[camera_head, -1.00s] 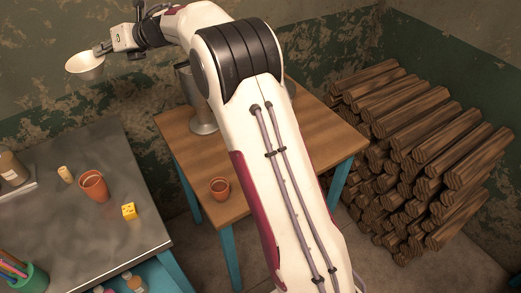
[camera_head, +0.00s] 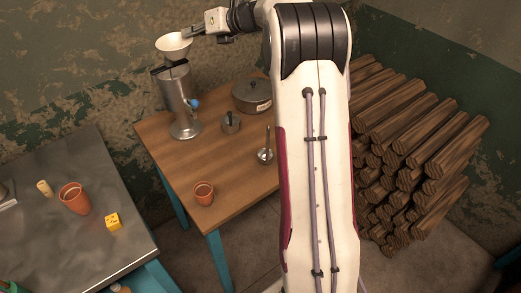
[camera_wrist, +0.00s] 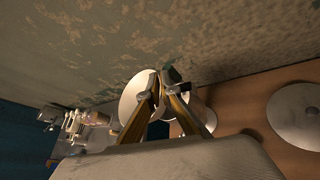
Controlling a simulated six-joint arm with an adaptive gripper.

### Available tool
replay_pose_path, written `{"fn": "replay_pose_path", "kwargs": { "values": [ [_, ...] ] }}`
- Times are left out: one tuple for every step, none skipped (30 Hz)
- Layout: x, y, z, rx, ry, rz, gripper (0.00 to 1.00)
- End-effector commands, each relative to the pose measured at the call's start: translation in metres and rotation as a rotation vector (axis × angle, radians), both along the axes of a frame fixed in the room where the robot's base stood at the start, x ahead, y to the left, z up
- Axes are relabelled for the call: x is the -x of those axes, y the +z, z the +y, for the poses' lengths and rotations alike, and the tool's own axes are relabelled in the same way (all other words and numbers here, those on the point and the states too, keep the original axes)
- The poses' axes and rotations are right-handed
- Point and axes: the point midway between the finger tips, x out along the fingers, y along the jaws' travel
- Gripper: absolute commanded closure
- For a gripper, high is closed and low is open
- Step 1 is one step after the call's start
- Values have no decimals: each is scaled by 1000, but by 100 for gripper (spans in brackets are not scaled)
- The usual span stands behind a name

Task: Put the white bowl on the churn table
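The white bowl (camera_head: 174,44) hangs in the air at the upper left of the head view, above the metal churn (camera_head: 178,92). My gripper (camera_head: 190,34) is at the bowl's right rim and is shut on it. In the wrist view the bowl (camera_wrist: 136,98) shows just beyond the two fingertips (camera_wrist: 157,82), which come together at its rim. The churn stands upright on the wooden table (camera_head: 165,153), near its far left corner. The bowl is clear of the table top.
On the wooden table stand a lidded pot (camera_head: 252,96), a small metal container (camera_head: 230,123), a ladle (camera_head: 266,154) and a terracotta cup (camera_head: 203,193). Its front middle is bare. A metal table (camera_head: 95,245) with a cup (camera_head: 75,198) and yellow cube (camera_head: 113,221) is left. Stacked logs (camera_head: 410,140) are right.

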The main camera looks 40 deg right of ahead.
Motion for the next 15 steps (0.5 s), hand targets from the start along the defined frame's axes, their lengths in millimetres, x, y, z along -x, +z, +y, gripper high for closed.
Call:
{"fn": "replay_pose_path", "kwargs": {
  "values": [
    [8,1,-17,0,-18,0,100],
    [12,1,-25,0,-26,0,100],
    [18,1,-36,1,-37,1,100],
    [22,1,-43,-1,-44,2,100],
    [27,1,-52,0,-52,3,100],
    [33,1,-62,0,-62,4,100],
    [38,1,-70,0,-72,5,100],
    [43,1,-78,0,-79,5,100],
    [50,1,-88,-1,-90,6,100],
    [55,1,-95,-2,-97,7,100],
    [60,1,-103,-3,-105,8,100],
    [67,1,-112,-3,-116,9,100],
    [73,1,-120,-3,-125,8,100],
    [78,1,-127,-4,-132,9,100],
    [86,1,-136,-4,-143,10,100]
  ]
}}
